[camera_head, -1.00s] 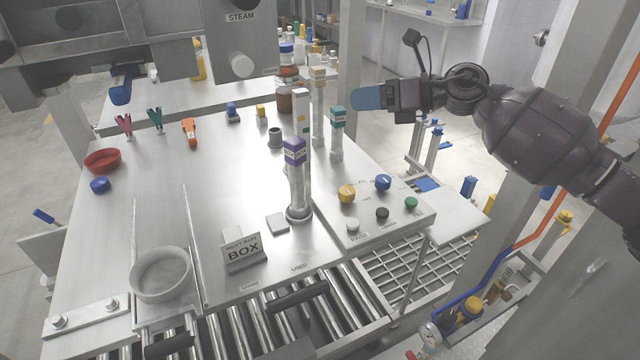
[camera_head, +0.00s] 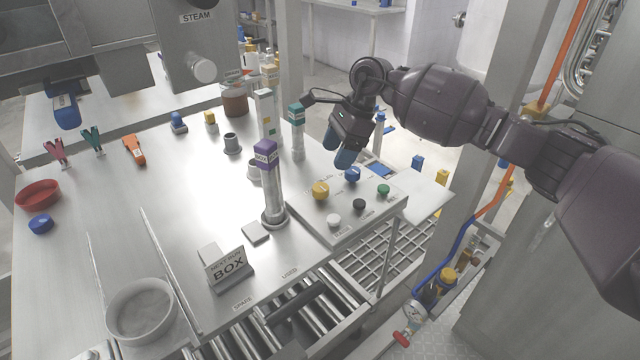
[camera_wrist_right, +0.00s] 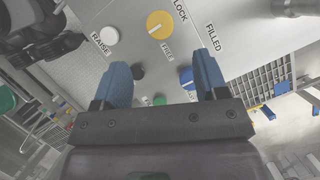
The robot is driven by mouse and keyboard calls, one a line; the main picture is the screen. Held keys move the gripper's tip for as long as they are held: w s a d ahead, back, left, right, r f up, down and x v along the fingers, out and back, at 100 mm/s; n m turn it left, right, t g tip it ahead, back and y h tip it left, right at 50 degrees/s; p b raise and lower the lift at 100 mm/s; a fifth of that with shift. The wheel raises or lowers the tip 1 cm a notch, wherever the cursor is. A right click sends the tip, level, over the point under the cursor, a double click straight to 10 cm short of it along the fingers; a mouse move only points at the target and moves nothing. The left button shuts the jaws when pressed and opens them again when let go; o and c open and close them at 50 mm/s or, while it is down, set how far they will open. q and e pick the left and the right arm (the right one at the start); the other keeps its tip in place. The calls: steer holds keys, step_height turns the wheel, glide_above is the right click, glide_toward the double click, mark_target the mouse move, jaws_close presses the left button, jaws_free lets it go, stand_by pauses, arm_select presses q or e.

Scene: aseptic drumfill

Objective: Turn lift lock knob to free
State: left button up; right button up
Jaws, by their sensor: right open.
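The yellow knob (camera_head: 320,190) sits on the sloped control panel at the right end of the steel table. In the right wrist view the yellow knob (camera_wrist_right: 160,24) has a pale pointer mark and lies near the words LOCK and FREE. My right gripper (camera_head: 338,150) hangs above the panel's far edge, with blue fingers pointing down. In the wrist view the right gripper (camera_wrist_right: 162,65) is open and empty, and the yellow knob shows beyond the fingertips, apart from them. My left gripper is not in view.
The panel also holds a blue knob (camera_head: 352,174) and white (camera_head: 333,220), black (camera_head: 359,204) and green (camera_head: 383,190) buttons. A purple-topped post (camera_head: 267,180) stands left of the panel, and a teal-topped post (camera_head: 297,130) stands close to my gripper.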

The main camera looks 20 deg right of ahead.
mark_target(321, 187)
steer(key=x, duration=0.8)
steer(key=shift+f+b, duration=0.15)
steer(key=shift+b, duration=0.25)
steer(key=shift+a+f, duration=0.15)
steer(key=shift+f, duration=0.2)
steer(key=shift+c, duration=0.3)
steer(key=c, duration=0.7)
steer(key=shift+c, duration=0.8)
